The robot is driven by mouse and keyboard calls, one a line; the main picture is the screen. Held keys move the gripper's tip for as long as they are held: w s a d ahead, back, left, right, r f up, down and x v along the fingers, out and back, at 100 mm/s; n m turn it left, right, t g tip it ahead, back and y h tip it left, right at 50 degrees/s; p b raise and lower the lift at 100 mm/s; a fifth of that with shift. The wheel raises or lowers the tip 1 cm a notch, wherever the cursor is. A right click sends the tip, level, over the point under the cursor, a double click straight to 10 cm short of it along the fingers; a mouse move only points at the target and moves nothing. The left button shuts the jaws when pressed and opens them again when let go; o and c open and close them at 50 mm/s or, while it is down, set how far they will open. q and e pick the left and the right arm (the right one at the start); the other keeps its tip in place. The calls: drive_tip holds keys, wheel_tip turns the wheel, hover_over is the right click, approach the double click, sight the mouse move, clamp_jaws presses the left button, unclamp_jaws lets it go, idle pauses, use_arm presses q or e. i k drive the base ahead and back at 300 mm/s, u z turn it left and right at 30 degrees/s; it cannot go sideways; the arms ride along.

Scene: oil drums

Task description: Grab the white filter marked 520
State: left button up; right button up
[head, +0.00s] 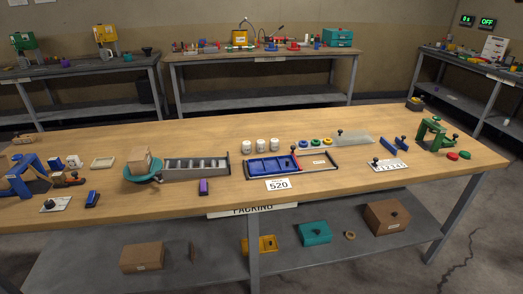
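Three small white cylinders, which look like filters, stand in a row on the wooden workbench (330,202): a left one (246,147), a middle one (260,145) and a right one (274,145). Marks on them are too small to read, so I cannot tell which bears 520. Neither of my grippers is in view.
Right of the white cylinders lie several coloured rings (315,141) and a grey plate (352,138). Left are a grey slotted rack (195,165) and a box (138,162) on a teal round base (142,177). A green fixture (433,131) stands far right.

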sight(273, 143)
drive_tip(key=z, duration=0.6)
drive_tip(key=i, duration=1.55)
drive_tip(key=u, duration=0.9)
